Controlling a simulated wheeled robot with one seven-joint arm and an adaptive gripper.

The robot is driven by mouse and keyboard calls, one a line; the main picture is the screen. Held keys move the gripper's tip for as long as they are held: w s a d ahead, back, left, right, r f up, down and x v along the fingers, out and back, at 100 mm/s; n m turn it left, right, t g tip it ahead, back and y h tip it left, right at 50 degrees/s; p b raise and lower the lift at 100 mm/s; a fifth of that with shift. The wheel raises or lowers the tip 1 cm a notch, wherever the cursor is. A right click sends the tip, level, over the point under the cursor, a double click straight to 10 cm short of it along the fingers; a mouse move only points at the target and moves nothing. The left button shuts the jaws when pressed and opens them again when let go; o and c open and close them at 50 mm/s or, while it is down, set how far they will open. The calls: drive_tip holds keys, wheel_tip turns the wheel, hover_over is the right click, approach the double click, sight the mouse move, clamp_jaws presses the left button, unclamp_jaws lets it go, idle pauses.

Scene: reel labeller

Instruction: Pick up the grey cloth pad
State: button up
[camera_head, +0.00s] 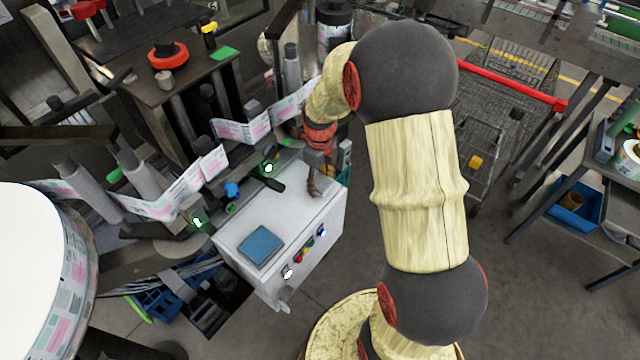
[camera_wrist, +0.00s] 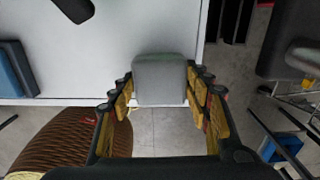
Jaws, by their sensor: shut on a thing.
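The grey cloth pad (camera_wrist: 160,78) shows in the wrist view as a rounded grey block between my fingers. My gripper (camera_wrist: 160,92) is shut on it, with yellow-padded fingers at its left and right sides. The pad appears over the edge of the white cabinet top; I cannot tell whether it still touches the surface. In the head view my gripper (camera_head: 316,188) is at the far right end of the white cabinet (camera_head: 290,205), and I cannot make out the pad there.
A blue pad-like block (camera_head: 261,246) lies on the cabinet's near left part; it also shows in the wrist view (camera_wrist: 14,70). A dark lever (camera_head: 268,183) reaches over the top. Label web and rollers stand to the left. Coloured buttons line the cabinet front.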

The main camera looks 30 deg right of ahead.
drive_tip(key=s+a+r+p, duration=0.2)
drive_tip(key=s+r, duration=0.9)
drive_tip(key=s, duration=0.3)
drive_tip(key=shift+a+r, duration=0.2)
drive_tip(key=shift+r, duration=0.1)
drive_tip(key=shift+w, duration=0.1)
drive_tip(key=o, duration=0.5)
drive_tip(key=c, duration=0.5)
